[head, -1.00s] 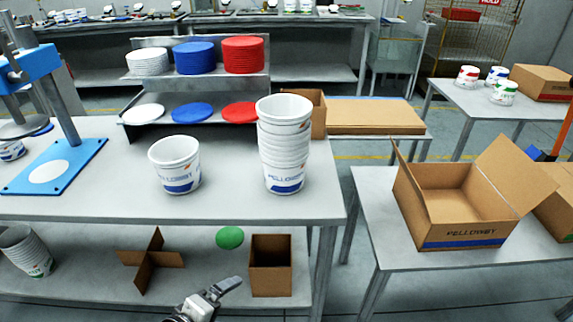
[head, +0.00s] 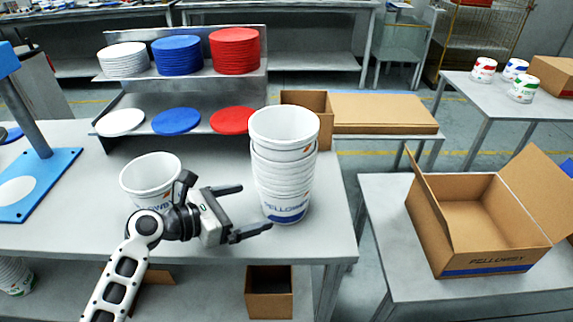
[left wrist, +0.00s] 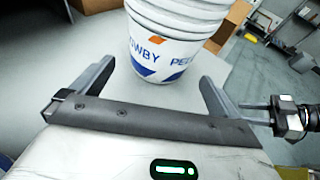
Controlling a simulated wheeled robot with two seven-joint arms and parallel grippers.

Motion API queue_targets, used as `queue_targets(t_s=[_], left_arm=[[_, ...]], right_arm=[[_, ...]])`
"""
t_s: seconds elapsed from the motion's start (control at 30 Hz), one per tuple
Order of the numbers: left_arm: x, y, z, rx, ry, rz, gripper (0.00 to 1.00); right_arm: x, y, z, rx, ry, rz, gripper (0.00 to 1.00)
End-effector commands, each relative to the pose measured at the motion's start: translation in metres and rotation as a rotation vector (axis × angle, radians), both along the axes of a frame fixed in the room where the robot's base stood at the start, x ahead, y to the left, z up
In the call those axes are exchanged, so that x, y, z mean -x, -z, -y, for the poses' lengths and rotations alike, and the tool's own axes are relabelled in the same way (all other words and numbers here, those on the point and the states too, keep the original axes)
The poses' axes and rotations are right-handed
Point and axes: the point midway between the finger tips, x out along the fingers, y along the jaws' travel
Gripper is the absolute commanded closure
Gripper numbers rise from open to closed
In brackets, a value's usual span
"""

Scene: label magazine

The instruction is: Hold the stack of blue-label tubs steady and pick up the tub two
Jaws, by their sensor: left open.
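The stack of blue-label tubs (head: 284,180) stands upright on the table, several white tubs nested, the lowest showing a blue label. My left gripper (head: 256,209) is open just left of the stack's lower part, its fingers pointing toward it. In the left wrist view the stack (left wrist: 172,45) stands ahead, between and beyond the open fingers (left wrist: 152,85), and nothing is held. A single white tub (head: 151,177) stands left of the stack, partly hidden behind my left arm.
A metal rack (head: 270,85) behind holds white, blue and red lid piles, with single lids below. A blue-based press (head: 40,180) stands at left. An open carton (head: 480,225) sits on the right table. A small brown box (head: 308,105) is behind the stack.

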Motion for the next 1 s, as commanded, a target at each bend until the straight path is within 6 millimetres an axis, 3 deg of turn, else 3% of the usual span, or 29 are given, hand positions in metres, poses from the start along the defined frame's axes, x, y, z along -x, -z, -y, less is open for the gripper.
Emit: queue_targets(t_s=[0.1,0.37,0.53,1.0], left_arm=[[-0.008,0.008,0.012,0.002,0.002,0.003,0.0],[-0.029,0.021,0.043,-0.001,0.001,0.004,0.0],[-0.04,0.021,0.06,0.0,0.001,0.001,0.0],[-0.049,0.028,0.073,-0.003,0.001,0.001,0.0]], right_arm=[[0.004,0.014,-0.002,-0.003,-0.003,-0.012,0.64],[0.0,0.024,-0.008,-0.018,-0.017,0.008,0.64],[-0.001,0.012,-0.007,-0.014,-0.023,0.011,0.64],[0.0,0.015,-0.007,-0.012,-0.023,0.01,0.64]])
